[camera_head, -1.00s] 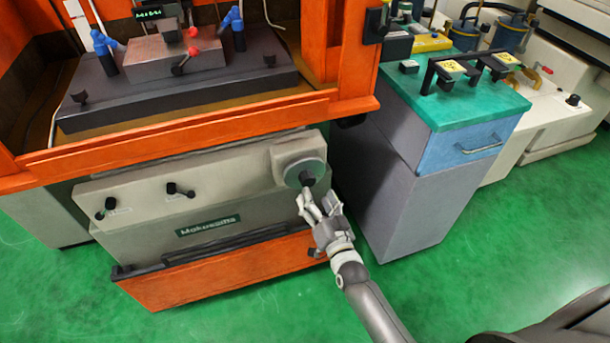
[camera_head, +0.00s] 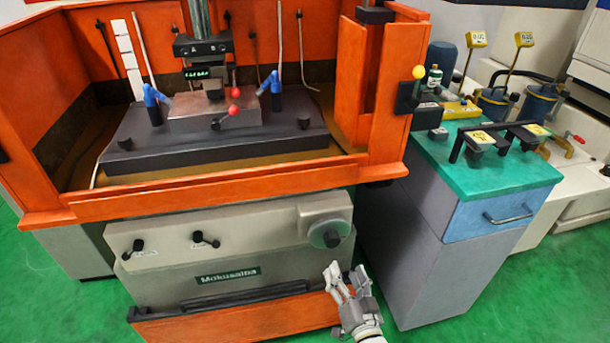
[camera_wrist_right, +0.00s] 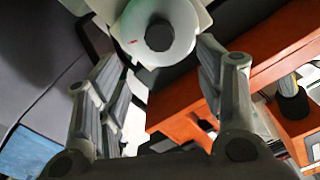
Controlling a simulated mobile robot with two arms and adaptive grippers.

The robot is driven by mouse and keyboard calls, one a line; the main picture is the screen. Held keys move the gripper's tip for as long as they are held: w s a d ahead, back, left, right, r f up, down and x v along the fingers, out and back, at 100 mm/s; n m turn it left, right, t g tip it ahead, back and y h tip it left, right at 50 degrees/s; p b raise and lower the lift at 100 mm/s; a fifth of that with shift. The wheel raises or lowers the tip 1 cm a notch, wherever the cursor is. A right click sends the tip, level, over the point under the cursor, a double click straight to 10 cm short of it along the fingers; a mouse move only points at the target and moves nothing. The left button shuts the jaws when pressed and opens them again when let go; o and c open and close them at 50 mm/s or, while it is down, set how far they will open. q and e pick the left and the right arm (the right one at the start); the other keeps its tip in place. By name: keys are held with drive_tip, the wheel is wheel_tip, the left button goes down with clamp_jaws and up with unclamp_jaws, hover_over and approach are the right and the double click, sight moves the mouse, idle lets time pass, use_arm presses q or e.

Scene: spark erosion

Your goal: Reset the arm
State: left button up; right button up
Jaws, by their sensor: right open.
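My right gripper (camera_head: 346,282) is open and empty in the head view, low in front of the machine. It is below and a little right of the grey round dial (camera_head: 329,233) with its dark knob, apart from it in the picture. In the right wrist view the two open fingers (camera_wrist_right: 160,90) spread left and right, and the pale dial with its dark knob (camera_wrist_right: 159,36) shows beyond them at the top. My left gripper is in neither view.
The orange-framed machine (camera_head: 200,205) has a dark worktable inside and a lower orange panel (camera_head: 240,318). A grey cabinet with a green top (camera_head: 480,180) stands on the right, close to my right arm. Green floor (camera_head: 520,290) is free in front.

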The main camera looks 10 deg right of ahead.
drive_tip(key=s+f+n+g, duration=0.1)
drive_tip(key=s+f+g, duration=0.3)
drive_tip(key=f, duration=0.5)
drive_tip(key=s+f+n+g, duration=0.1)
drive_tip(key=s+f+n, duration=0.1)
drive_tip(key=s+f, duration=0.5)
drive_tip(key=s+f+n+g, duration=0.1)
drive_tip(key=s+f+g, duration=0.25)
drive_tip(key=f, duration=0.65)
drive_tip(key=s+d+f+n+g, duration=0.1)
drive_tip(key=s+f, duration=0.3)
drive_tip(key=s, duration=0.5)
drive_tip(key=s+d+f+n+g, duration=0.1)
drive_tip(key=s+f+g, duration=0.3)
drive_tip(key=s, duration=0.6)
drive_tip(key=s+d+f+n+g, duration=0.1)
drive_tip(key=s+d+f+g, duration=0.1)
drive_tip(key=s+f, duration=0.4)
drive_tip(key=s+g, duration=0.1)
drive_tip(key=s, duration=0.3)
drive_tip(key=shift+s+n+h, duration=0.2)
drive_tip(key=shift+n+h, duration=0.1)
drive_tip(key=shift+n, duration=0.1)
drive_tip(key=shift+f+g, duration=0.1)
drive_tip(key=shift+g, duration=0.15)
drive_tip(key=shift+c, duration=0.2)
